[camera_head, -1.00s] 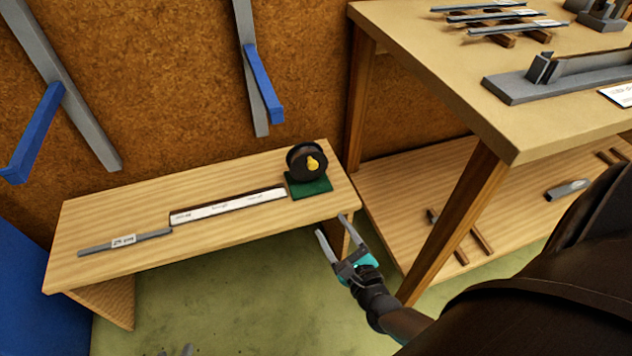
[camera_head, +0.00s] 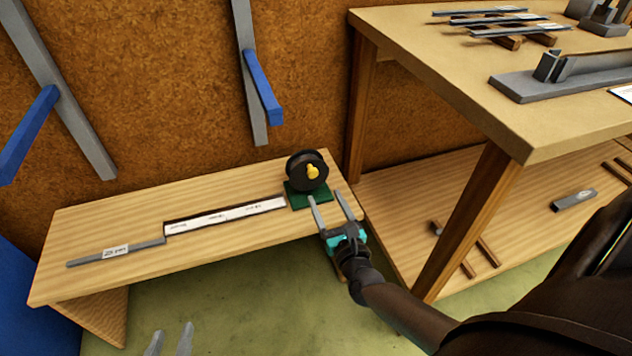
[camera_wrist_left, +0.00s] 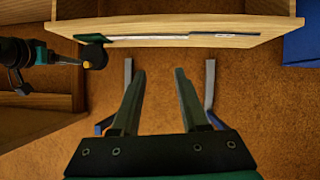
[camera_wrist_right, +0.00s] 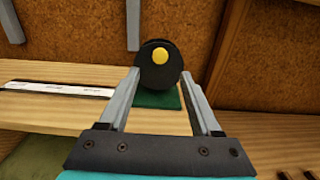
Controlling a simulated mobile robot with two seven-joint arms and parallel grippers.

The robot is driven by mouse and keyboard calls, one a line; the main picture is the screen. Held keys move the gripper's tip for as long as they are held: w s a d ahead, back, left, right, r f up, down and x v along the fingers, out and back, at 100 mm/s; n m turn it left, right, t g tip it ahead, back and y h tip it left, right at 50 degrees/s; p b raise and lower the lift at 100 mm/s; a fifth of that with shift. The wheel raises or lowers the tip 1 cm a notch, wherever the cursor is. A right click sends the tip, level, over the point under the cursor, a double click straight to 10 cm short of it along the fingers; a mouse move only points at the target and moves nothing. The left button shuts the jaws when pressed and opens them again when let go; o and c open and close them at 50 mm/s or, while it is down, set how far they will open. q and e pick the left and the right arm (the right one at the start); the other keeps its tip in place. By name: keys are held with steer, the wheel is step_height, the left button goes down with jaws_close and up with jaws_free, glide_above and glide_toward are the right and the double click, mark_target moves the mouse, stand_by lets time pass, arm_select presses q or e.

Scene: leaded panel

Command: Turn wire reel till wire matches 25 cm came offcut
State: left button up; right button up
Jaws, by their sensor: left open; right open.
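The black wire reel (camera_head: 302,166) with a yellow knob (camera_head: 313,172) stands upright on a green base (camera_head: 299,198) at the right end of the low bench. A white marked strip (camera_head: 225,215) runs left from it. The grey came offcut (camera_head: 85,259), labelled 25 cm, lies at the strip's left end. I cannot make out any wire. My right gripper (camera_head: 327,197) is open and empty at the bench's front edge, just short of the reel; the reel (camera_wrist_right: 158,77) shows between its fingers in the right wrist view. My left gripper (camera_head: 169,338) is open and empty, low in front of the bench.
The low wooden bench (camera_head: 90,225) stands against a brown wall with blue-armed brackets (camera_head: 262,88). A taller workbench (camera_head: 440,60) with a lower shelf (camera_head: 400,205) stands to the right, its leg close to my right arm. Floor in front of the bench is clear.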

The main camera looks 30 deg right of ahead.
mark_target(313, 175)
steer(key=b+x, duration=0.1)
steer(key=x, duration=0.3)
steer(key=shift+w, duration=0.35)
arm_select(q)
steer(key=shift+s+d+r+n+t+h+b, duration=0.2)
steer(key=shift+s+d+r+t+h+b, duration=0.25)
steer(key=shift+d+r+t, duration=0.5)
steer(key=shift+s+d+r+n+t+h+b, duration=0.15)
steer(key=shift+d+r+t+h, duration=0.35)
steer(key=shift+t, duration=0.85)
arm_select(e)
steer(key=shift+x, duration=1.55)
arm_select(q)
steer(key=shift+f, duration=0.1)
arm_select(e)
steer(key=shift+d, duration=0.1)
steer(key=shift+c, duration=0.2)
arm_select(q)
steer(key=shift+w, duration=0.1)
arm_select(e)
jaws_close()
